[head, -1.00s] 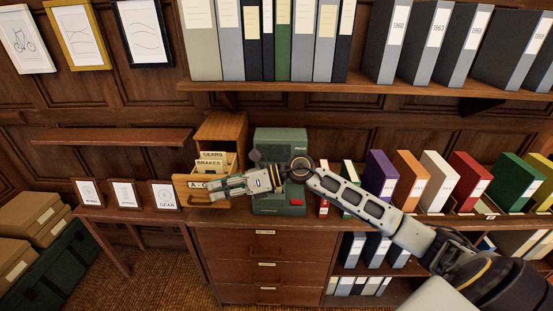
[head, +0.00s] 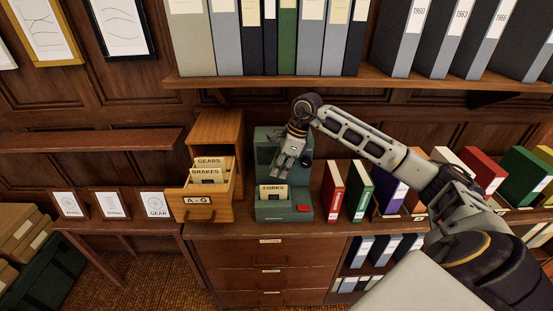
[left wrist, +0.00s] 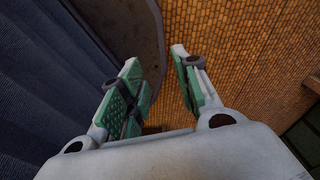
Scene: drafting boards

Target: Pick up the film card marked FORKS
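The film card marked FORKS (head: 272,191) stands upright in the front of a green machine (head: 284,212), its label facing me. My right gripper (head: 284,170) hangs just above and behind the card, pointing down, apart from it as far as I can see. Its fingers are small in the picture, and I cannot tell how far apart they are. My left gripper (left wrist: 160,95) shows only in the left wrist view; its green-padded fingers are apart with nothing between them.
Left of the machine, an open wooden drawer marked A-G (head: 200,213) holds cards marked GEARS (head: 209,162) and BRAKES (head: 206,175). A red binder (head: 332,190) stands close on the machine's right. A shelf (head: 300,82) of binders runs above.

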